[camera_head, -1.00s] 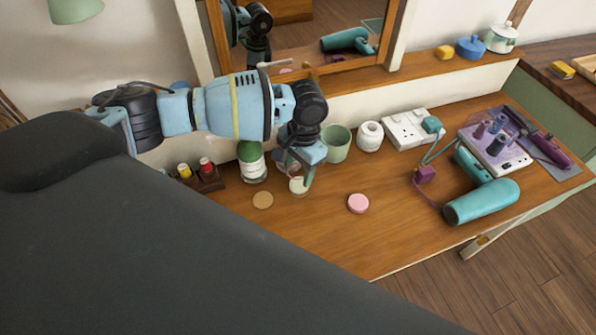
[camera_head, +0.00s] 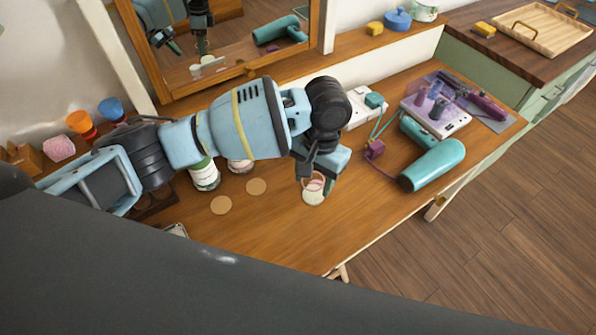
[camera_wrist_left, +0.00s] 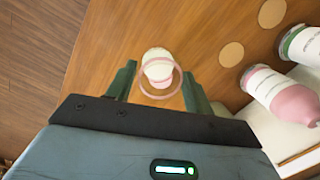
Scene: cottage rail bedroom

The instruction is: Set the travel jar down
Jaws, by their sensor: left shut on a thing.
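The travel jar (camera_head: 313,197), small and cream-white with a pinkish ring at its top, is at the middle of the wooden dressing table (camera_head: 290,235). My left gripper (camera_head: 316,179) is around it from above, with a finger on each side. In the left wrist view the jar (camera_wrist_left: 158,54) with its pink ring sits between the two green fingers (camera_wrist_left: 159,76). It looks upright. I cannot tell whether its base touches the table or what is under it. My right gripper is out of view.
Two tan discs (camera_head: 221,205) (camera_head: 256,187) lie bare left of the jar. A green-and-white bottle (camera_head: 205,176) stands behind them. A teal hair dryer (camera_head: 435,165) with its cord lies to the right. The table is clear in front of the jar.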

